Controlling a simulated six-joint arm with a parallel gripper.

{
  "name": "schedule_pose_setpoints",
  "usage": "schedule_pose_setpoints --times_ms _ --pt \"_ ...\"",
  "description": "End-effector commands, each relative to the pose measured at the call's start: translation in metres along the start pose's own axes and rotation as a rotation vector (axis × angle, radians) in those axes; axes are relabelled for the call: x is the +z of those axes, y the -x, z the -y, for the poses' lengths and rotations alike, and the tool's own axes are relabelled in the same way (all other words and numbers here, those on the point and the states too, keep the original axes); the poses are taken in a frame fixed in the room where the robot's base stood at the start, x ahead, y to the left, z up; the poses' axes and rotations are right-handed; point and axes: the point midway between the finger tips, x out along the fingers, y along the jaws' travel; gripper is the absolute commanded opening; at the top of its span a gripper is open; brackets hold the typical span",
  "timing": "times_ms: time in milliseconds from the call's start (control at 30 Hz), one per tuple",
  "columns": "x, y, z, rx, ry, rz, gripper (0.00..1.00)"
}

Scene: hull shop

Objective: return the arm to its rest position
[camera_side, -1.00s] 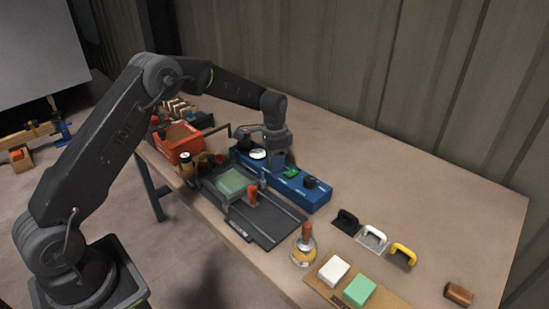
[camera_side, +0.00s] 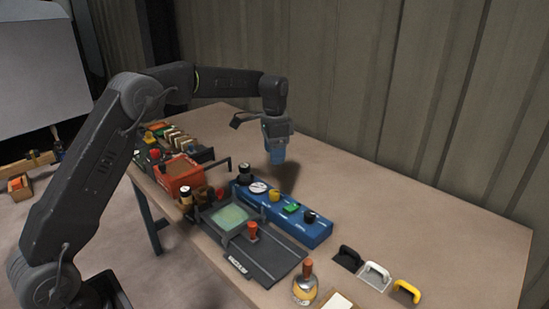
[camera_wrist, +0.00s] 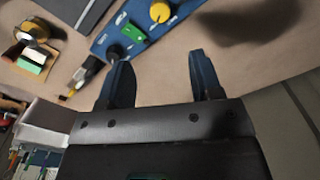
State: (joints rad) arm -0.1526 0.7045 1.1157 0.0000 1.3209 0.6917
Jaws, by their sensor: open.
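My gripper (camera_side: 275,155) hangs above the table (camera_side: 420,215), behind the blue panel (camera_side: 312,230), with its fingers pointing down. In the wrist view my gripper (camera_wrist: 160,80) shows two dark blue fingers spread apart, with nothing between them but bare table top. The blue panel carries a black knob (camera_side: 244,172), a round white dial (camera_side: 258,187), a yellow knob (camera_side: 275,195), a green switch (camera_side: 291,208) and another black knob (camera_side: 310,216). Part of the panel (camera_wrist: 103,45) also shows at the top of the wrist view. My gripper is apart from all of these.
An orange box (camera_side: 178,175) stands left of the panel. A dark tray (camera_side: 270,262) with a green pad (camera_side: 229,216) lies in front. Black, white and yellow handled tools (camera_side: 376,273) are at the right. The table behind the panel is clear; a corrugated wall (camera_side: 400,90) stands beyond.

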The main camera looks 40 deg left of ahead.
Motion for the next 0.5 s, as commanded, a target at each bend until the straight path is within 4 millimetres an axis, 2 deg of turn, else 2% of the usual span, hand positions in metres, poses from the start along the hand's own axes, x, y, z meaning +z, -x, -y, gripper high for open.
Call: schedule_pose_setpoints --times_ms 267,367,500 --pt "0.001 0.003 -0.002 -0.002 0.003 -0.003 0.59" --pt "0.006 0.016 -0.010 -0.014 0.020 -0.018 0.59" --pt "0.027 0.053 -0.038 -0.047 0.078 -0.065 0.59"
